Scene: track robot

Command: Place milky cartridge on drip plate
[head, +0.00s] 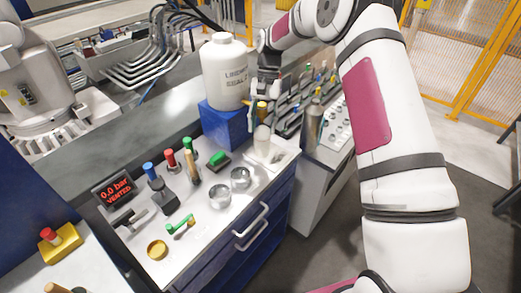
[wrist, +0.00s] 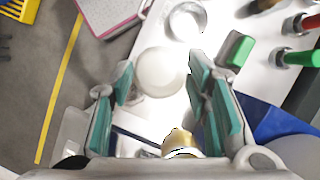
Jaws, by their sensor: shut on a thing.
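The milky cartridge (head: 262,138) is a pale, cloudy cylinder, upright at the far right of the white bench top. In the wrist view its round end (wrist: 160,72) shows between my fingertips. My gripper (head: 264,104) reaches down from above, its teal pads (wrist: 160,90) on either side of the cartridge and shut on it. A pale square plate (head: 279,154), which looks like the drip plate, lies at the bench corner under or beside the cartridge. I cannot tell whether the cartridge's lower end touches it.
A large white bottle (head: 224,72) on a blue block (head: 222,126) stands close to the left of my gripper. Two clear round dishes (head: 240,178) and a green-topped block (head: 219,158) are nearby. A metal bottle (head: 313,122) stands to the right.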

